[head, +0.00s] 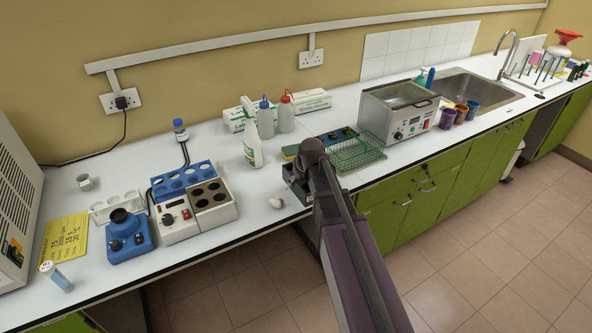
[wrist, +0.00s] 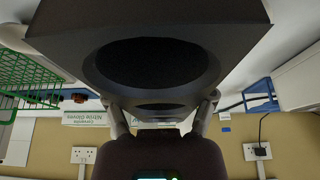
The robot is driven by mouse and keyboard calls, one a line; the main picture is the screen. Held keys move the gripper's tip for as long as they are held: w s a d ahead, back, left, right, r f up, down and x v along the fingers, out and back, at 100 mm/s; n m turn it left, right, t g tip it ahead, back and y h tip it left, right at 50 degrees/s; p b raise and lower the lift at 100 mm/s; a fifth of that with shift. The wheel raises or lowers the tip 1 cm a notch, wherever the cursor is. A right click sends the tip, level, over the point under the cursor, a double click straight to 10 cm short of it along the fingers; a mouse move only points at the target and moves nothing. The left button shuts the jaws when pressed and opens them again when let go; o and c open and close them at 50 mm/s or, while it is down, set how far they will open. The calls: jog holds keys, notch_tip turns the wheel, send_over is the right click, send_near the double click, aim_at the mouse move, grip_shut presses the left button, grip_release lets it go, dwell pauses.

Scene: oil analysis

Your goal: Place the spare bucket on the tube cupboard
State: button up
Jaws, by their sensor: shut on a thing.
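The spare bucket appears to be the dark grey block with round openings in the wrist view (wrist: 150,25), filling the upper middle of that picture. My gripper (wrist: 161,112) is shut on it, one finger on each side. In the head view my arm reaches over the front edge of the white worktop, and a dark part of the bucket (head: 294,188) shows just left of the wrist. The arm hides the rest and the jaws. Green cupboards (head: 410,201) stand under the worktop on the right; I cannot tell which one is the tube cupboard.
A green wire rack (head: 357,152) and a water bath (head: 399,112) stand right of my gripper. A heating block (head: 209,196) and a blue device (head: 129,239) stand left. A spray bottle (head: 252,148) and wash bottles (head: 286,114) stand behind. A small white item (head: 276,203) lies near the front edge.

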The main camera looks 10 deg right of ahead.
aim_at(303, 203)
jog(key=s, duration=0.7)
jog(key=shift+r, duration=0.35)
jog(key=shift+s, duration=0.2)
dwell(0.6)
